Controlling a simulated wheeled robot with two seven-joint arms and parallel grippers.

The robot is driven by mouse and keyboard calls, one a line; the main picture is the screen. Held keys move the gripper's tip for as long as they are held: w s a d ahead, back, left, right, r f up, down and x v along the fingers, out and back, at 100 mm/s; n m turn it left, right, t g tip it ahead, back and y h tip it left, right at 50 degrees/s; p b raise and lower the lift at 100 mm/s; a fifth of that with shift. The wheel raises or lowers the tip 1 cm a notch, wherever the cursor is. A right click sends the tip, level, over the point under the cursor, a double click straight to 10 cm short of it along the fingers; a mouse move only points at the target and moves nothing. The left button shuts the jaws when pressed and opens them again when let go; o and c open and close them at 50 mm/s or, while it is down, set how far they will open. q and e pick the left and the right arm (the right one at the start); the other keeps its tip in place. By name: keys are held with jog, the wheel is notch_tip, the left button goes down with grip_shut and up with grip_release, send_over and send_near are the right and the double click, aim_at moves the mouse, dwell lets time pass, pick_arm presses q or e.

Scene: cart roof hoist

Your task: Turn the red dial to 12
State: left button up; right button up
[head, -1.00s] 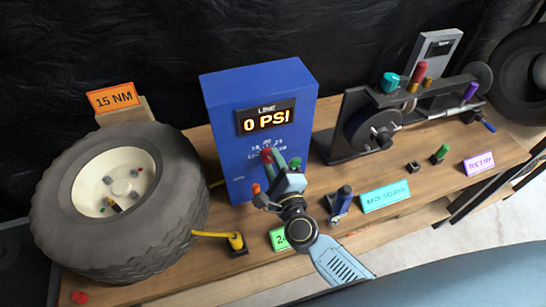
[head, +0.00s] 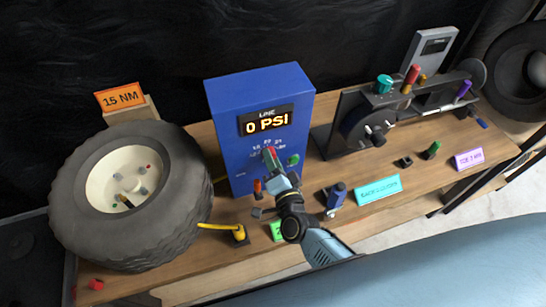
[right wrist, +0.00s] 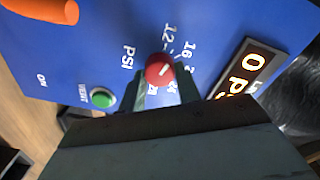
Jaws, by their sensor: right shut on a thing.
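The red dial (head: 269,154) is on the front of the blue box (head: 226,131), below a display (head: 266,121) reading 0 PSI. In the right wrist view the red dial (right wrist: 159,69) has a short white mark on its face, and 12 and 16 are printed around it. I cannot tell which number the mark points to. My right gripper (head: 273,164) is shut on the dial, with one finger on each side of it. The fingers hide part of the printed scale. My left gripper is not in view.
A green vent button (right wrist: 102,98) and an orange handle (right wrist: 45,8) are close to the dial on the box. A tire (head: 190,222) lies at left on the wooden bench. A black rig (head: 350,122) and a teal label (head: 378,189) are at right.

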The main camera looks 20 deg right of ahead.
jog(key=shift+r+n+p, duration=0.1)
jog(key=shift+n+p, duration=0.5)
jog(key=shift+n, duration=1)
jog(key=o, duration=1)
jog(key=s, duration=1.3)
jog(key=shift+s+d+b, duration=0.15)
jog(key=shift+d+b, duration=0.05)
jog(key=shift+b, duration=0.1)
